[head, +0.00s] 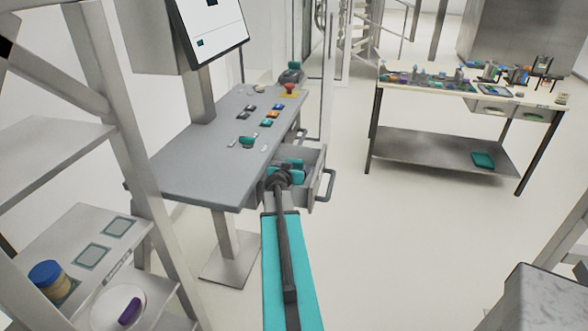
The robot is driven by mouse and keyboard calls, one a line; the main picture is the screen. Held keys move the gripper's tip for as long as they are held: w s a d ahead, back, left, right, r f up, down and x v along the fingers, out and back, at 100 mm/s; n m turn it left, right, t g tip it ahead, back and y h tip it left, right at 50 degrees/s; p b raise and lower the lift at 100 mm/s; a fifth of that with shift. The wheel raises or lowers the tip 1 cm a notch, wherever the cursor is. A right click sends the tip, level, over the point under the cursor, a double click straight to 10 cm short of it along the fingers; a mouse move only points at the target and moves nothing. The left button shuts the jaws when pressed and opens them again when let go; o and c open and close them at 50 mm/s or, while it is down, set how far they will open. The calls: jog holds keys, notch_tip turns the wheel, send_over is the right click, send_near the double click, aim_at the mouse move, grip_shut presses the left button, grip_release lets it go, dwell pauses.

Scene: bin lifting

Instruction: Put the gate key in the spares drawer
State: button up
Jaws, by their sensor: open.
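My gripper (291,164), dark with teal parts, is at the far end of my teal arm, over or inside an open grey drawer (319,182). The drawer is pulled out from the right side of the grey console (190,165). My wrist hides much of its inside, and I cannot read a label on it. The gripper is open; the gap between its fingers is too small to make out. I cannot pick out the gate key for sure. A small teal piece (246,141) lies on the console top between small pale pieces.
Coloured buttons and a red knob (289,88) are on the console. A shelf rack (60,250) stands close on the left, with a blue-lidded jar (47,275) and a white plate (117,305). A cluttered workbench (440,92) stands back right. The floor between is clear.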

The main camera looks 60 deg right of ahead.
jog(key=shift+r, duration=0.15)
jog(key=shift+a, duration=0.25)
jog(key=shift+b+v, duration=0.55)
jog(key=shift+v, duration=0.95)
jog(key=v, duration=0.5)
jog(key=shift+s+a+r, duration=0.15)
jog(key=shift+a+r, duration=0.1)
jog(key=shift+r, duration=0.1)
jog(key=p, duration=0.2)
jog(key=a+p, duration=0.1)
jog(key=p, duration=0.2)
jog(key=shift+s+r, duration=0.2)
jog(key=shift+r, duration=0.05)
jog(key=p, duration=0.3)
jog(key=shift+s+a+r+p, duration=0.1)
jog(key=shift+a+r+p, duration=0.1)
jog(key=shift+a+p, duration=0.15)
jog(key=shift+a+f+p, duration=0.1)
jog(key=shift+a+p, duration=0.25)
jog(key=shift+p, duration=0.4)
